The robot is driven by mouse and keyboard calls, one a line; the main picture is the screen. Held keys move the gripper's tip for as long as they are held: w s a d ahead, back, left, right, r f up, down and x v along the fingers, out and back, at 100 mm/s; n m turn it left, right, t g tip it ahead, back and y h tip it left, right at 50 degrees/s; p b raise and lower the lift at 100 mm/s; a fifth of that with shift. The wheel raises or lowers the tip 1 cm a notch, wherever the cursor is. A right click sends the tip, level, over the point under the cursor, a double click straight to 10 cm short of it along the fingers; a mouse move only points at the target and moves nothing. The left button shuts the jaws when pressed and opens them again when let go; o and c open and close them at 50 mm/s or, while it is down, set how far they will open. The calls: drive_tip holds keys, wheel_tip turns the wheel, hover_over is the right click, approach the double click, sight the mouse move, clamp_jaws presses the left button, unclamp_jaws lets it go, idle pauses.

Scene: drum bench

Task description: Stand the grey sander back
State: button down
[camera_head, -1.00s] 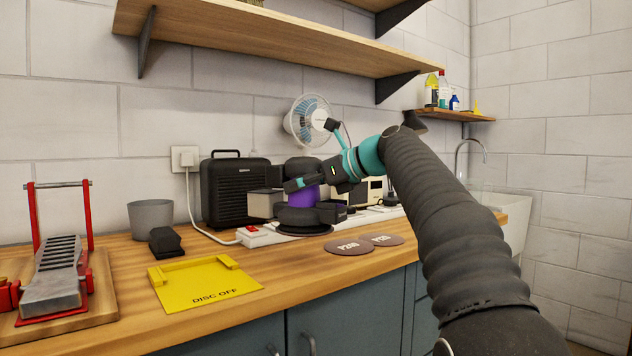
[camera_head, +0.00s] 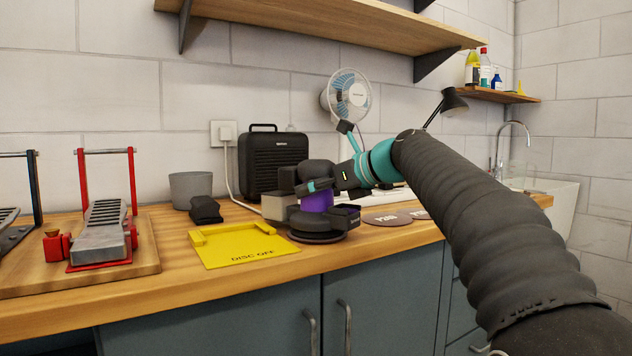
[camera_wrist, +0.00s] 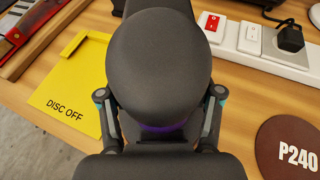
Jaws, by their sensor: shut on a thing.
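The sander (camera_head: 317,224) has a dark grey rounded top and a dark base, with a purple band between. My gripper (camera_head: 318,198) is shut on it around the purple band. The sander is upright, just right of the yellow plate (camera_head: 235,247) marked DISC OFF. A brownish disc shows under its base; I cannot tell whether it touches the bench. In the wrist view the sander's round top (camera_wrist: 160,62) fills the middle, with a finger of my gripper (camera_wrist: 160,132) on each side. The purple band is mostly hidden there.
Sanding discs (camera_head: 386,219) lie right of the sander. A power strip (camera_wrist: 255,40) and a black heater-like box (camera_head: 273,160) stand behind. A grey cup (camera_head: 190,188), a dark lump (camera_head: 205,209) and a red-framed pedal (camera_head: 105,225) are left. The front bench strip is clear.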

drive_tip(key=shift+s+f, duration=0.1)
drive_tip(key=shift+f, duration=0.15)
idle(0.4)
drive_tip(key=shift+f, duration=0.4)
drive_tip(key=shift+c, duration=1)
unclamp_jaws()
drive_tip(key=shift+f, duration=0.3)
drive_tip(key=shift+r, duration=0.25)
drive_tip(key=shift+r, duration=0.3)
drive_tip(key=v, duration=1.2)
drive_tip(key=shift+r+p, duration=0.4)
drive_tip(key=shift+p, duration=0.05)
